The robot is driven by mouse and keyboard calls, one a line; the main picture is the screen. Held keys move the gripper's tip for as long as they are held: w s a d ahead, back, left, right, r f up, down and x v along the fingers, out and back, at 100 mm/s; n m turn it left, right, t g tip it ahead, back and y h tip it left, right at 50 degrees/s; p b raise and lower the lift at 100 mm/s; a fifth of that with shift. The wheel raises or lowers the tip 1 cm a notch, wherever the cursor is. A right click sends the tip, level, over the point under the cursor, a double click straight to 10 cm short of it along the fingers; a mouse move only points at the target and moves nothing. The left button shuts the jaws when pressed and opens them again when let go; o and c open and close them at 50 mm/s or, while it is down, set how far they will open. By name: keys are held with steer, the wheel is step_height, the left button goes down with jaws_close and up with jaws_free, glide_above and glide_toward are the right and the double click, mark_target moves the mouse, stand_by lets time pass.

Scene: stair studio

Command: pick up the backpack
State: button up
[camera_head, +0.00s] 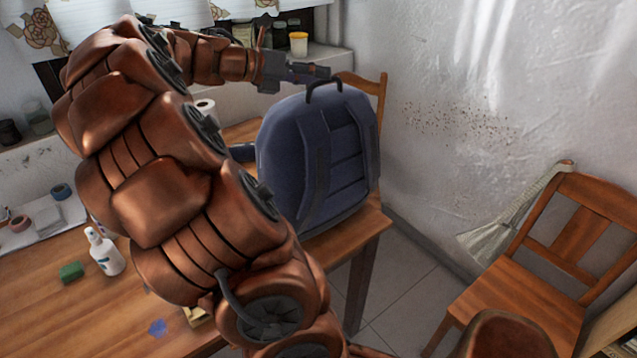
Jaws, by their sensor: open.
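A dark blue backpack (345,155) stands upright on the right end of a wooden table (372,229). Its shoulder straps face me and its black top handle loop (322,88) sticks up. My gripper (318,75) is at the top of the backpack, right by the handle loop. It is open. I cannot tell whether the handle lies between the fingers or behind them.
A wooden chair (545,262) stands at the right by the wall. Another chair (375,90) shows behind the backpack. A yellow-lidded jar (298,44) stands on the sill. The tiled floor (405,290) right of the table is clear.

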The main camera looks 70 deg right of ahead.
steer(key=shift+x, duration=1.55)
steer(key=shift+f, duration=0.1)
steer(key=shift+c, duration=0.4)
jaws_close()
